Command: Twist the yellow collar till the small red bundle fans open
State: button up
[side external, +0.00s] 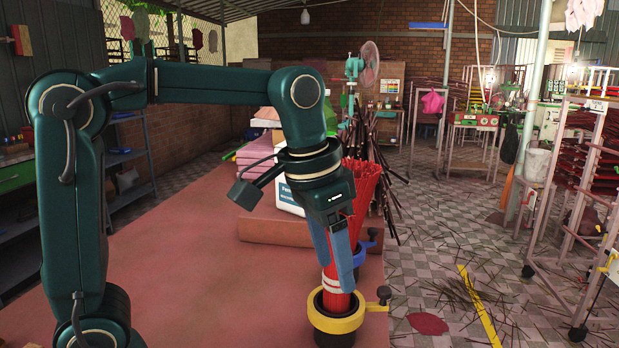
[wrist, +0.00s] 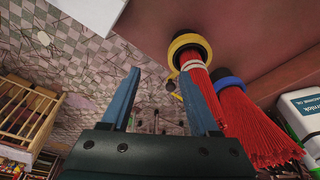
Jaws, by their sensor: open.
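The yellow collar (side external: 337,320) sits on a black base near the right edge of the red table, with a side knob (side external: 384,292). A narrow red bundle (side external: 334,285) stands upright in it. In the wrist view the yellow collar (wrist: 176,50) is at upper centre, and its bundle (wrist: 207,92) is bound by pale bands and runs partly behind my right finger. My gripper (side external: 336,272) points down at the bundle just above the collar. In the wrist view my gripper (wrist: 162,72) is open, with no bundle clearly between its fingers.
A blue collar (side external: 369,241) stands behind, with a wider, fanned red bundle (side external: 367,197); that bundle also shows in the wrist view (wrist: 255,135). A white container (side external: 287,194) is beside it. The table (side external: 215,270) is clear on the left. Sticks litter the tiled floor.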

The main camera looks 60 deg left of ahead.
jog(key=s+a+f+m+y, duration=0.1)
jog(key=s+a+f, duration=0.1)
jog(key=s, duration=0.4)
jog(key=s+a+f+m+t+y, duration=0.1)
jog(key=s+a+f+m, duration=0.1)
jog(key=s+f, duration=0.2)
jog(key=shift+s+a+f, duration=0.2)
jog(key=shift+s+a, duration=0.15)
jog(key=shift+s, duration=0.5)
dwell(0.3)
